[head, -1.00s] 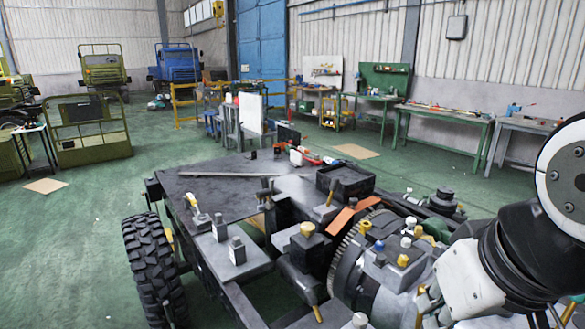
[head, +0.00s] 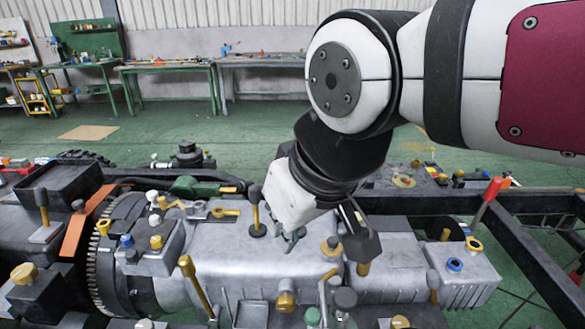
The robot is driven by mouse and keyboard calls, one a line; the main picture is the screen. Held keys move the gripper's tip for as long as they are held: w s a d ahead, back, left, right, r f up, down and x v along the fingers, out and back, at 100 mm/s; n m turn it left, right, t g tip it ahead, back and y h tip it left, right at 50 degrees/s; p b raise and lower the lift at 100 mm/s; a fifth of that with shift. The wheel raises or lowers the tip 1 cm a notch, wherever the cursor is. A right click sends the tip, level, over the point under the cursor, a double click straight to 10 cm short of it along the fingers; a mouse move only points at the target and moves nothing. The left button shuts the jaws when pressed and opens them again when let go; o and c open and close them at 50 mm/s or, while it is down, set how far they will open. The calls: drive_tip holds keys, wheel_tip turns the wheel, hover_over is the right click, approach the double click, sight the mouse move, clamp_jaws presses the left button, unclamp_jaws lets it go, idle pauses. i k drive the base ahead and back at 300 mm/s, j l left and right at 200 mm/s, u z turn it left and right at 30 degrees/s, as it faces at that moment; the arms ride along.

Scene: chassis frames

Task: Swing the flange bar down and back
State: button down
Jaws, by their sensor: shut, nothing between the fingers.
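My gripper (head: 291,240) hangs over the middle of the grey gearbox housing (head: 240,262), with its fingertips shut and empty, close to the housing top. I cannot tell whether they touch it. I cannot tell for sure which part is the flange bar. A short upright lever (head: 256,212) with a dark knob stands just left of my gripper. A yellow lever (head: 194,283) leans at the near left of the housing. A red-handled lever (head: 485,204) stands tilted at the right. My wrist hides part of the housing behind it.
Several small knobs and caps crowd the housing, including a blue ring (head: 455,264) at the right. A toothed ring (head: 106,250) sits at its left end. A dark chassis rail (head: 530,262) runs along the right. Green workbenches (head: 170,70) stand far back across open floor.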

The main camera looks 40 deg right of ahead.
sight(459, 229)
drive_tip(key=k+l+z, duration=0.2)
drive_tip(key=z, duration=0.2)
drive_tip(key=k+l+z, duration=0.15)
drive_tip(key=l+z, duration=0.25)
drive_tip(key=k+l+z, duration=0.1)
drive_tip(key=l+z, duration=0.3)
drive_tip(key=k+l, duration=0.1)
drive_tip(key=l, duration=0.25)
drive_tip(key=k+l, duration=0.15)
drive_tip(key=l, duration=0.15)
drive_tip(key=k, duration=0.55)
drive_tip(key=i+j, duration=0.7)
drive_tip(key=i, duration=0.15)
